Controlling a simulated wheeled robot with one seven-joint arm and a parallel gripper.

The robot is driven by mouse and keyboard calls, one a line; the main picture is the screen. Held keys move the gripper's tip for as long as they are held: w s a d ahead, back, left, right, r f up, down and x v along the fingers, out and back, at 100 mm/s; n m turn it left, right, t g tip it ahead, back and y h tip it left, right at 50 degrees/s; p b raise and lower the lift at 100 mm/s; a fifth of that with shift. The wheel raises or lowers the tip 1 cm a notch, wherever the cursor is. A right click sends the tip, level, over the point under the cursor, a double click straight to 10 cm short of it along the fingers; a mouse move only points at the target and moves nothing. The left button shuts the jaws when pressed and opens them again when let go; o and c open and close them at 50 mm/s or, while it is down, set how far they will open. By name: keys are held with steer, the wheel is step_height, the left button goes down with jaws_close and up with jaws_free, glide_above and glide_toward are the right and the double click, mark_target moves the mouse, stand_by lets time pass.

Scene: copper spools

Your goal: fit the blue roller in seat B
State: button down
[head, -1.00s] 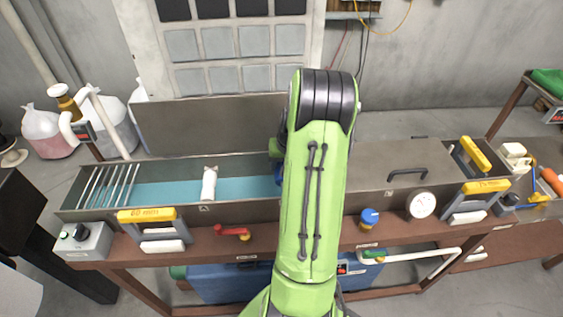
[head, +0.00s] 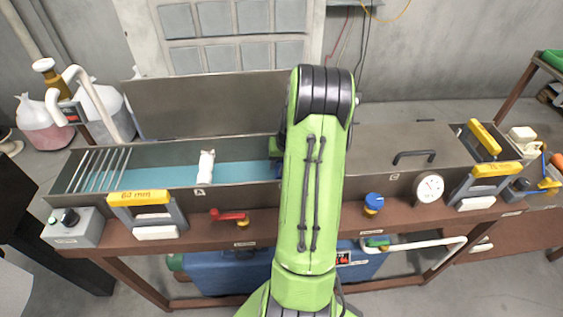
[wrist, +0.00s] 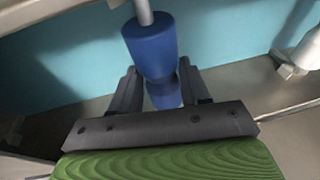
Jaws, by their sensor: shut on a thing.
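The blue roller (wrist: 152,45) is in the wrist view, with a grey shaft end sticking out at its top. My gripper (wrist: 157,80) is shut on the roller's narrower middle, one dark finger on each side. The roller is over the teal floor of the long grey trough (head: 130,197). A white roller (head: 205,168) lies across the trough to the left; a pale end piece (wrist: 308,52) shows at the right of the wrist view. I cannot read which seat is B.
A grey cover (head: 385,160) with a black handle closes the trough's right part. A raised panel (head: 205,105) stands behind it. Yellow-topped frames (head: 145,198) stand along the front, with a red valve handle (head: 228,215) and a blue knob (head: 374,200). Metal bars (head: 100,170) cross the left end.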

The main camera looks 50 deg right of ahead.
steer(key=shift+f, duration=0.2)
stand_by(0.6)
steer(key=shift+c, duration=2.3)
jaws_free()
steer(key=p+v, duration=0.1)
steer(key=v, duration=1.4)
steer(key=shift+r, duration=0.4)
steer(key=shift+a, duration=0.15)
